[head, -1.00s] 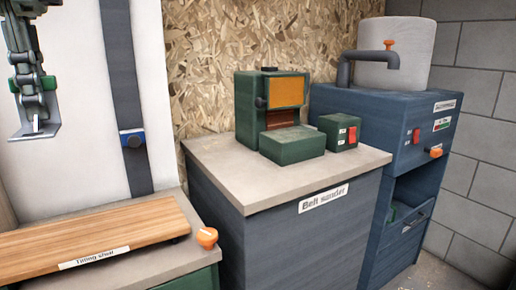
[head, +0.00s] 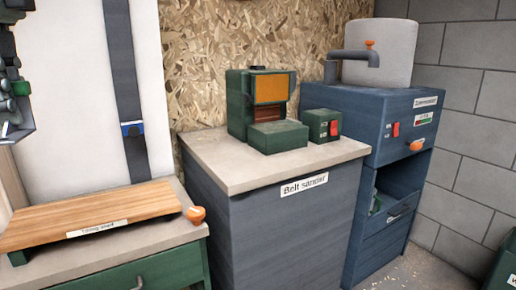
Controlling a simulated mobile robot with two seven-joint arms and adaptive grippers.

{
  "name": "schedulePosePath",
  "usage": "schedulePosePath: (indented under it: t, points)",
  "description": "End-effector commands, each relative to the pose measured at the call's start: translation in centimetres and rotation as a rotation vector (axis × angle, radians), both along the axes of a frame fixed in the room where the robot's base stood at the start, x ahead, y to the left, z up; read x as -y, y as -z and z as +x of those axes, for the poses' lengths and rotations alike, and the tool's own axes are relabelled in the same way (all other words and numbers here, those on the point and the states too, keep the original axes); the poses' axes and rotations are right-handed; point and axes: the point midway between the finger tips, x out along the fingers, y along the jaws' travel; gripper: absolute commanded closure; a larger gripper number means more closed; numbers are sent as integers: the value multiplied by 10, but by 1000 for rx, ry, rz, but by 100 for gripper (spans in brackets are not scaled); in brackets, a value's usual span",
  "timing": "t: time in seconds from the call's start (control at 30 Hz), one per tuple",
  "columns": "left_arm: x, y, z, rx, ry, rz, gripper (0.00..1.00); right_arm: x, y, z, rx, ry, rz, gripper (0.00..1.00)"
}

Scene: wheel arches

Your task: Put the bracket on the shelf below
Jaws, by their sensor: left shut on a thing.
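My left gripper (head: 14,92) is at the far left edge of the head view, partly cut off by the frame. It is shut on the grey metal bracket (head: 16,134), which hangs just under the fingers in front of the white wall panel. Only part of the bracket shows. Below and to the right of it is a wooden board labelled as a tilting shelf (head: 105,211), lying on a grey-topped bench and clear on top. The bracket is apart from the board. My right gripper is not in view.
An orange knob (head: 196,214) sits at the board's right end. The belt sander (head: 270,105) stands on a dark cabinet (head: 285,240) in the middle. A blue machine (head: 385,120) with an open bay stands at the right. A green box (head: 503,258) is at the lower right edge.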

Motion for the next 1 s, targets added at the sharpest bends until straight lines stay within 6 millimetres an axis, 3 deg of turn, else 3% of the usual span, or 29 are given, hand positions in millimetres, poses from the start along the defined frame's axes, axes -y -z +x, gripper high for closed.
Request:
schedulePosePath:
  t: [0.27, 0.4, 0.6, 0.77, 1.0]
  points:
    - [-76, 26, -18, 3, 332, -7, 100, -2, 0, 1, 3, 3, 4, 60]
    - [-120, 61, -31, 5, 622, -11, 100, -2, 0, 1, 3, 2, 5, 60]
    - [-159, 129, -45, 8, 1130, -10, 100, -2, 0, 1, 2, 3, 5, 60]
    - [-164, 190, -45, 12, 1594, -5, 100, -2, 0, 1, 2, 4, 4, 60]
    - [-132, 271, -29, 15, 2344, 1, 100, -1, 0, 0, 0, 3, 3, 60]
